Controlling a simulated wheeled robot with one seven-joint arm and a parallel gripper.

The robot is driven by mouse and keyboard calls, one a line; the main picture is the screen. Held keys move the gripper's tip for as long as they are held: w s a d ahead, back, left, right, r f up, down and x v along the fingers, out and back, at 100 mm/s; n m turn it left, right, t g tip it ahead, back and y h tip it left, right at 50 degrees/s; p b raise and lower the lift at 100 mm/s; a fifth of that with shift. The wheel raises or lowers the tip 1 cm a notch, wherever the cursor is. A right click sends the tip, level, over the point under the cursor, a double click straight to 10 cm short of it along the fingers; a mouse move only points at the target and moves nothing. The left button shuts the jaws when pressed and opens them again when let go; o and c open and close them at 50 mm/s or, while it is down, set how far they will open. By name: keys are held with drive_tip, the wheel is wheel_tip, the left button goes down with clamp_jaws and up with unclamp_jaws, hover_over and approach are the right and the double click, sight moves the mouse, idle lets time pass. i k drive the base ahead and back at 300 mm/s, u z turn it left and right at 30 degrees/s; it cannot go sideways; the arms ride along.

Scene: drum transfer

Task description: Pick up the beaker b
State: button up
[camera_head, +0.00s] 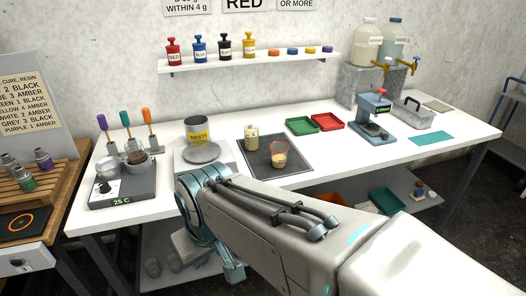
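Two small vessels stand on the dark mat (297,178) in the middle of the white table. The rear one is a pale beaker (251,138) with a label that seems to read A. The front one is a clear beaker (278,155) with amber content and a reddish band; I cannot read a letter on it, so I cannot confirm that it is beaker b. Both are upright and apart from my arm in the picture. My arm crosses the foreground from the lower right and bends down at a teal joint near the table's front edge. My gripper's fingertips do not show.
A waste container (198,130) and a round grey plate (202,153) are left of the mat. A green tray (301,125) and a red tray (331,121) lie behind right. A teal-grey device (373,112) stands farther right. A hotplate (122,188) is at left.

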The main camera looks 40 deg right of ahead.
sight(134, 149)
drive_tip(key=z, duration=0.3)
drive_tip(key=i, duration=0.8)
drive_tip(key=z, duration=1.1)
drive_tip(key=i, duration=0.3)
drive_tip(key=u, duration=1.7)
